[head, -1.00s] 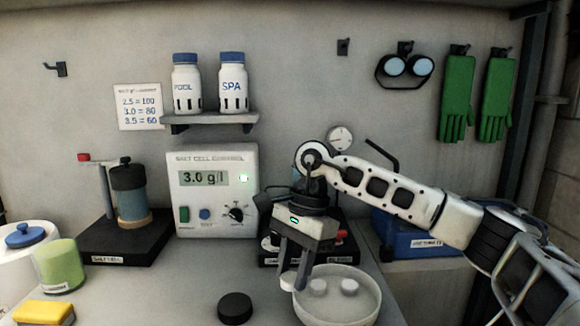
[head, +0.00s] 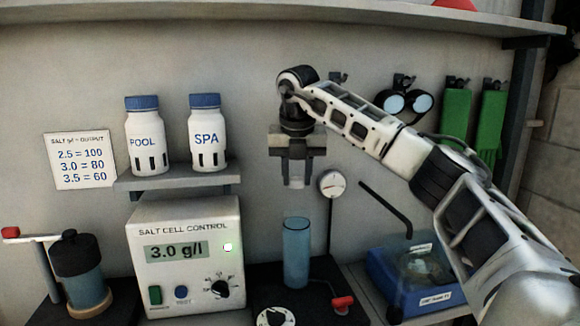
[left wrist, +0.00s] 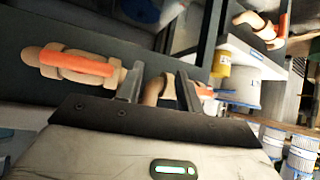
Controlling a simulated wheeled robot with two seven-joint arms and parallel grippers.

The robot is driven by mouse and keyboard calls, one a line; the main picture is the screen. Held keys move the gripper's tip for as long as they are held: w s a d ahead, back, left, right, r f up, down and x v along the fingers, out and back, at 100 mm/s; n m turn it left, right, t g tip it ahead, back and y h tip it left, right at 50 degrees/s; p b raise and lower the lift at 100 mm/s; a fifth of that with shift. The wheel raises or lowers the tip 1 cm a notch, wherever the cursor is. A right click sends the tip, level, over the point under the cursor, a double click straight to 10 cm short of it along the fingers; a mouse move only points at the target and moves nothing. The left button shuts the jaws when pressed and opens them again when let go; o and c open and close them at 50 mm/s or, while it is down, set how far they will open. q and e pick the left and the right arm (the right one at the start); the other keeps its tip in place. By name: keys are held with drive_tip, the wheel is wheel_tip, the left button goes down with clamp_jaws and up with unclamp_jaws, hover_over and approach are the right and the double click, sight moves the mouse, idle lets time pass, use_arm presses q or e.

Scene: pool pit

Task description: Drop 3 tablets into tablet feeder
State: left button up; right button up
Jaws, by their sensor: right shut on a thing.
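My right gripper (head: 297,183) is shut on a small white tablet (head: 297,184) between its fingertips. It hangs upright above a translucent blue cylinder (head: 296,255), which looks like the tablet feeder. The tablet is clear of the cylinder's top by a small gap. The cylinder stands on a dark base with a red valve handle (head: 342,303). The bowl of tablets is out of view. My left gripper (left wrist: 160,86) shows only in the left wrist view, its fingers apart and nothing seen held.
The salt cell control box (head: 188,258) stands left of the cylinder. A shelf (head: 180,180) above holds POOL and SPA bottles. A round gauge (head: 333,183) is close right of my right gripper. A blue case (head: 415,285) stands further right.

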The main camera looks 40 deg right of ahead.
drive_tip(key=shift+s+f, duration=0.15)
drive_tip(key=shift+f, duration=0.65)
use_arm(q)
drive_tip(key=shift+d+f+b, duration=0.25)
drive_tip(key=shift+b, duration=0.45)
use_arm(e)
drive_tip(key=shift+f, duration=2.05)
use_arm(q)
drive_tip(key=shift+r, duration=0.2)
drive_tip(key=shift+f, duration=0.1)
use_arm(e)
drive_tip(key=o, duration=1)
use_arm(q)
drive_tip(key=shift+s+a, duration=0.1)
use_arm(e)
drive_tip(key=shift+o, duration=0.2)
drive_tip(key=shift+r, duration=0.1)
